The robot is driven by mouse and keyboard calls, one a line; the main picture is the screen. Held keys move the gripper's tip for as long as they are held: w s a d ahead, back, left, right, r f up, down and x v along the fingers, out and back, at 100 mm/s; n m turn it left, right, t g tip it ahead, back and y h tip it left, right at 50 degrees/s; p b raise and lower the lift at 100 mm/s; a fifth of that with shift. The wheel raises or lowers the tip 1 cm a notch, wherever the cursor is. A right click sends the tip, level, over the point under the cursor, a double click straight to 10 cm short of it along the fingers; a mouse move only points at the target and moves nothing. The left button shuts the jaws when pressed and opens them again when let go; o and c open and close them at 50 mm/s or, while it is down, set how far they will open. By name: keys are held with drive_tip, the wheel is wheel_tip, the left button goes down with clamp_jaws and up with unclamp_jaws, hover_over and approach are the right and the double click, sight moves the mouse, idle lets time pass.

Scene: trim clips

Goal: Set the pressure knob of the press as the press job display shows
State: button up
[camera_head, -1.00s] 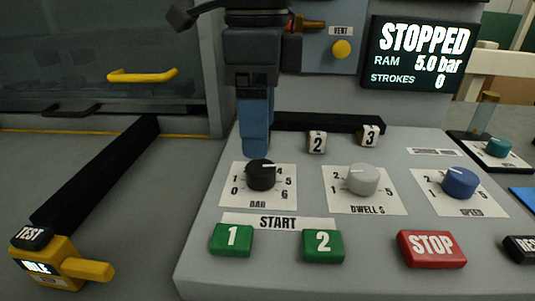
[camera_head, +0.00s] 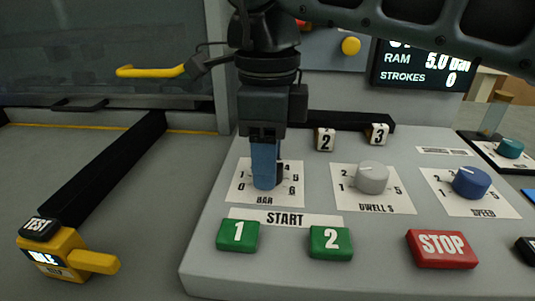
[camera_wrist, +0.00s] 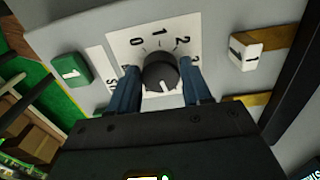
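The black pressure knob (camera_head: 280,173) sits on a white BAR scale plate (camera_head: 240,194) marked 0 to 6, and is mostly hidden behind my gripper (camera_head: 266,170) in the head view. In the wrist view the knob (camera_wrist: 160,72) stands between the two blue fingers of my gripper (camera_wrist: 161,76), one on each side. The fingers look spread, with slight gaps at the knob; contact is not clear. The knob's white pointer shows, but the number it faces is hidden. A dark display (camera_head: 425,72) reads RAM 5.0 bar and STROKES 0; my arm covers its top line.
A grey DWELL knob (camera_head: 373,177) and a blue SPEED knob (camera_head: 471,182) stand to the right. Green buttons 1 (camera_head: 238,236) and 2 (camera_head: 331,242) and a red STOP button (camera_head: 442,248) lie in front. Number blocks 2 (camera_head: 325,139) and 3 (camera_head: 377,133) stand behind.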

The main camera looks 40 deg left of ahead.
drive_tip(key=c, duration=0.6)
drive_tip(key=shift+n, duration=0.3)
drive_tip(key=n, duration=0.3)
drive_tip(key=shift+p, duration=0.3)
drive_tip(key=shift+n, duration=2.1)
drive_tip(key=o, duration=1)
drive_tip(key=shift+o, duration=0.2)
